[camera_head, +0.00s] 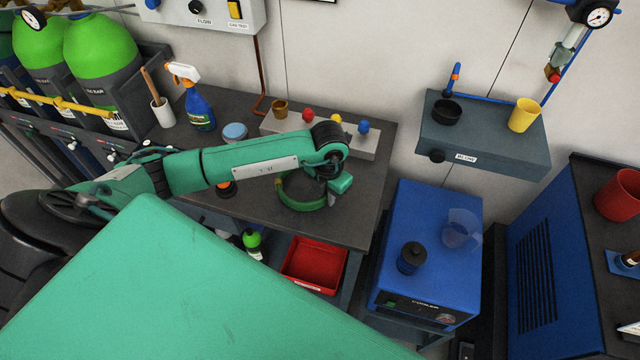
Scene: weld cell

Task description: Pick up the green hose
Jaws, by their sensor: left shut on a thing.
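The green hose (300,205) is a coiled ring near the front edge of the dark workbench (372,205), in the head view. My left gripper (332,194) is at the right side of the coil, shut on the hose. My own wrist hides part of the ring's far side. I cannot tell whether the coil touches the benchtop. My right gripper is not in view.
A grey block with small coloured knobs (362,146) stands behind the hose. A blue spray bottle (200,108), a light-blue lidded tin (235,132) and a brush cup (163,112) are farther left. A red bin (314,264) sits below the bench; a blue machine (428,245) is right.

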